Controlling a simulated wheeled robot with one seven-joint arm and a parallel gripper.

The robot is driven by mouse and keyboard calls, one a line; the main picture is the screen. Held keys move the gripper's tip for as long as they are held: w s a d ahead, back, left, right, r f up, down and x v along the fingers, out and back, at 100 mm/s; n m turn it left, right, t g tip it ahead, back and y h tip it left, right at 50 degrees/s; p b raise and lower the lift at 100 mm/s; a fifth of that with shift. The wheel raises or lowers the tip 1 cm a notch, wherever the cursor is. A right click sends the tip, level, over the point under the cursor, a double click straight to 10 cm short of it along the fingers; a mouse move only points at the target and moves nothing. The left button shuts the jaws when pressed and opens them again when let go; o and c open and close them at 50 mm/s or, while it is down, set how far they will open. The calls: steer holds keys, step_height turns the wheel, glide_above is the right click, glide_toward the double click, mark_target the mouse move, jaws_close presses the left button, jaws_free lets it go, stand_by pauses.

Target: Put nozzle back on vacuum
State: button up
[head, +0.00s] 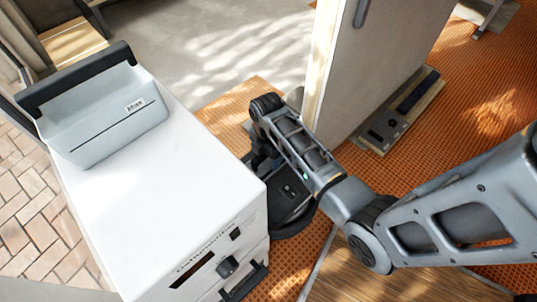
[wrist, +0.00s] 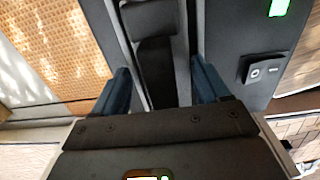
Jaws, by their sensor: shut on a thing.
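In the wrist view, my gripper (wrist: 165,88) has its two blue-grey fingers on either side of a dark part with a grey edge, which I take to be the nozzle (wrist: 157,70). It is shut on this part. In the head view, my gripper (head: 262,158) points down behind the white cabinet and is partly hidden by it. A dark, rounded device, likely the vacuum (head: 290,196), stands on the floor just below my wrist. It also seems to show as a dark panel with a small button plate in the wrist view (wrist: 228,42). Whether nozzle and vacuum touch cannot be told.
The white cabinet (head: 165,190) stands close on the left, with a grey bin with a black handle (head: 105,115) on it. A pale wall end (head: 375,70) rises behind my arm. A flat floor unit (head: 402,112) lies beside it. Orange tiled floor (head: 480,90) is open at right.

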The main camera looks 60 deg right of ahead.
steer(key=o, duration=0.4)
steer(key=shift+s+f, duration=0.3)
steer(key=shift+f, duration=0.35)
steer(key=shift+s+f, duration=0.3)
steer(key=shift+f, duration=0.35)
steer(key=shift+r, duration=0.15)
steer(key=r+p, duration=0.1)
steer(key=r, duration=0.3)
steer(key=r+p, duration=0.2)
steer(key=r, duration=0.3)
steer(key=r+p, duration=0.1)
steer(key=r, duration=0.3)
steer(key=shift+w+r, duration=0.25)
steer(key=shift+r, duration=0.1)
steer(key=s+a+m+t+h, duration=0.2)
steer(key=s+a+m+t, duration=0.5)
steer(key=s+a, duration=0.55)
steer(key=s+a+r+m+t, duration=0.2)
steer(key=s+r, duration=0.1)
steer(key=r, duration=0.4)
steer(key=s+a+r+m+t+y, duration=0.1)
steer(key=s+a+r+m+t, duration=0.1)
steer(key=r, duration=0.6)
steer(key=s+a+r+m+t+y, duration=0.1)
steer(key=s+a+r+m+t, duration=0.1)
steer(key=s+r, duration=0.4)
steer(key=shift+a+r+m+t, duration=0.3)
steer(key=shift+r+m+t, duration=0.5)
steer(key=shift+m+t, duration=0.1)
